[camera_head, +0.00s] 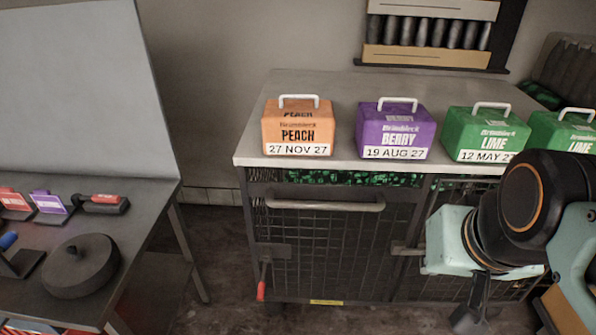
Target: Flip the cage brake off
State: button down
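The cage (330,245) is a dark wire-mesh body with a pale horizontal handle bar (325,205) across its front. A lever with a red tip (261,290) hangs down at its lower left, below a small plate; it looks like the brake. My arm comes in from the right. My gripper (470,320) is low at the right, in front of the cage and well to the right of the red-tipped lever. Only part of its dark end shows near the bottom edge, so its opening is unclear. My arm hides the cage's right part.
An orange Peach box (297,128), a purple Berry box (395,130) and two green Lime boxes (485,135) stand on the grey top (345,95) above the cage. A dark table (160,205) at the left holds a round dark object (80,266). Floor shows between them.

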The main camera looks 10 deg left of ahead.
aim_at(261, 292)
jog(key=i+l+u, duration=0.3)
jog(key=i+u, duration=0.2)
jog(key=i+l+u, duration=0.3)
jog(key=l+u, duration=0.15)
